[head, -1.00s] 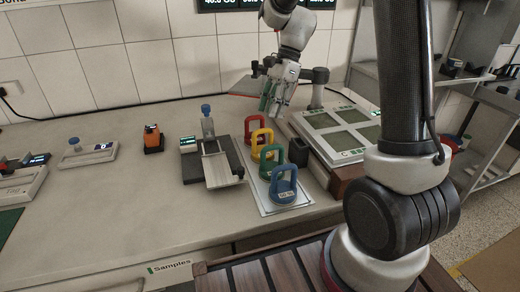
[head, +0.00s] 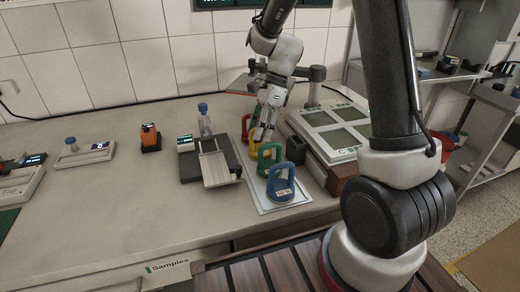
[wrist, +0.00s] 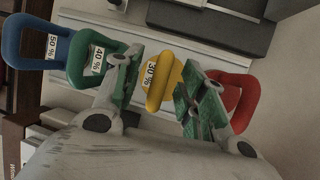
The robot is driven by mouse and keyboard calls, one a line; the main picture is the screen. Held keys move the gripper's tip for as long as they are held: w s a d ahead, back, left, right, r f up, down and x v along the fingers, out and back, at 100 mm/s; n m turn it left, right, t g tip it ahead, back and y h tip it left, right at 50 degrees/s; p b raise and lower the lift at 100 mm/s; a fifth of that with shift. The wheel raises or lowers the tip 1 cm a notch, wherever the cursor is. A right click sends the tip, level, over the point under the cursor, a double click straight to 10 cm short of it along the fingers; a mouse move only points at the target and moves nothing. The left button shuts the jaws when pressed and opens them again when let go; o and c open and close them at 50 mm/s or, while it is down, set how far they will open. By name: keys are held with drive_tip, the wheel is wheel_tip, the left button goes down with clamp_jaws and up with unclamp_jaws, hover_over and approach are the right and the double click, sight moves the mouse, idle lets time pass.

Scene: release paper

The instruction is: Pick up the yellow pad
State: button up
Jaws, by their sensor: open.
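The yellow pad (wrist: 161,80), a loop-handled block labelled 30 %, stands between the two fingers of my gripper (wrist: 158,92) in the wrist view. The fingers are open, one on each side of it; I cannot tell whether either touches it.
The green pad (wrist: 97,62) and the red pad (wrist: 232,98) stand close on either side of the fingers. The blue pad (head: 281,183) is at the row's near end. A scale-like device (head: 214,162) is left, a panelled tray (head: 328,130) right.

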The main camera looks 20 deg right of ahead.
clamp_jaws()
drive_tip(key=shift+r, duration=0.15)
idle(0.4)
